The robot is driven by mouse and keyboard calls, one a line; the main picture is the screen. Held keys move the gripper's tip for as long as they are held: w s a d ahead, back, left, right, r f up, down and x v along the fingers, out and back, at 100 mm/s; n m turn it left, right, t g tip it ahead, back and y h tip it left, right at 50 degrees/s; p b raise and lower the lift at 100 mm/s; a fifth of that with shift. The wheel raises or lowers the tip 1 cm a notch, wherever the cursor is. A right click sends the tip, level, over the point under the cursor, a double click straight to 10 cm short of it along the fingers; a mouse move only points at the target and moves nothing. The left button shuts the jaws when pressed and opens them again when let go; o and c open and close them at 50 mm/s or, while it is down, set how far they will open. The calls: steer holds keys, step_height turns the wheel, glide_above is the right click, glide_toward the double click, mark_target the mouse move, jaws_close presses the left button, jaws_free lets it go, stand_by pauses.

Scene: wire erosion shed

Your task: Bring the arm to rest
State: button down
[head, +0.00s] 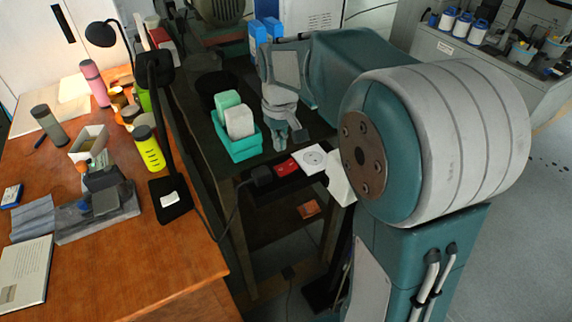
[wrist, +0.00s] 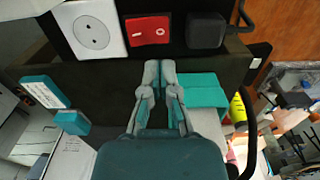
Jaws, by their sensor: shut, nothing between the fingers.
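My gripper (head: 285,140) hangs at the end of my teal and grey arm, over the dark bench just right of a teal bin. It points down and its fingers are together with nothing between them. In the wrist view the closed fingertips of my gripper (wrist: 160,66) show in front of the dark bench edge. I cannot tell whether they touch the bench.
The teal bin (head: 240,151) holds a green and a white block. A red switch (head: 285,167) and a white socket (head: 313,158) sit along the bench's front. A cluttered wooden desk (head: 150,260) stands left; open floor (head: 530,230) lies right.

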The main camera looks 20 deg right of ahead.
steer(key=shift+r, duration=0.25)
stand_by(0.3)
steer(key=shift+s+r, duration=0.25)
steer(key=s+r+m+t, duration=0.1)
steer(key=s+r+t, duration=0.1)
steer(key=s, duration=0.8)
steer(key=s+r+m+t, duration=0.1)
steer(key=s+r+t, duration=0.1)
steer(key=s, duration=0.8)
steer(key=shift+s+t, duration=0.35)
steer(key=shift+t, duration=0.45)
